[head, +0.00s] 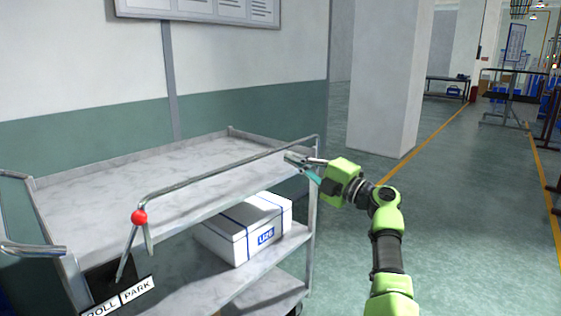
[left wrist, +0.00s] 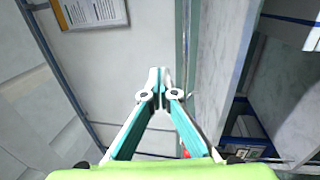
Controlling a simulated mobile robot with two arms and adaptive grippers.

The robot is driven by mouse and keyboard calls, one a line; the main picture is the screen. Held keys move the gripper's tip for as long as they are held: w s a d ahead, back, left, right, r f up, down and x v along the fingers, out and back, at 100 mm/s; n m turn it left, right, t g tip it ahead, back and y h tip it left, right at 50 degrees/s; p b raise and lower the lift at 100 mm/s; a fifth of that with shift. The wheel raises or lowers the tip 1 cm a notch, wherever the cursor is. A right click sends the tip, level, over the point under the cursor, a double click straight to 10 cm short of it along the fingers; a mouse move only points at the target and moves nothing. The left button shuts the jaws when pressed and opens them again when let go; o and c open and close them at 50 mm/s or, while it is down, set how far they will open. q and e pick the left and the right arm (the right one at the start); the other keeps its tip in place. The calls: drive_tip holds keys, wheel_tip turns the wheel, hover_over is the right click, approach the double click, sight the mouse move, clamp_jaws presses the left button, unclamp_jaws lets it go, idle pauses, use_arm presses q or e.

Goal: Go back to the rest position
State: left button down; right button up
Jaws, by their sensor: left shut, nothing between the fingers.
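My left gripper (head: 300,160) is shut and empty. In the head view it is out at the right end of the metal cart (head: 95,190), close to the cart's top rail. In the left wrist view the two teal fingers meet at their tips (left wrist: 160,78), with nothing between them. I cannot tell whether the gripper touches the rail. My right gripper is not in view.
A white box with blue bands (head: 245,232) sits on the cart's lower shelf. A red ball (head: 139,217) is on the rail. A wall (head: 90,130) stands behind the cart, and a pillar (head: 385,80) behind the gripper. Floor (head: 470,220) at right is clear.

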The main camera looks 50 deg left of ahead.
use_arm(q)
drive_tip(key=d, duration=0.2)
drive_tip(key=shift+w+d+r, duration=0.3)
drive_tip(key=shift+d+r, duration=0.05)
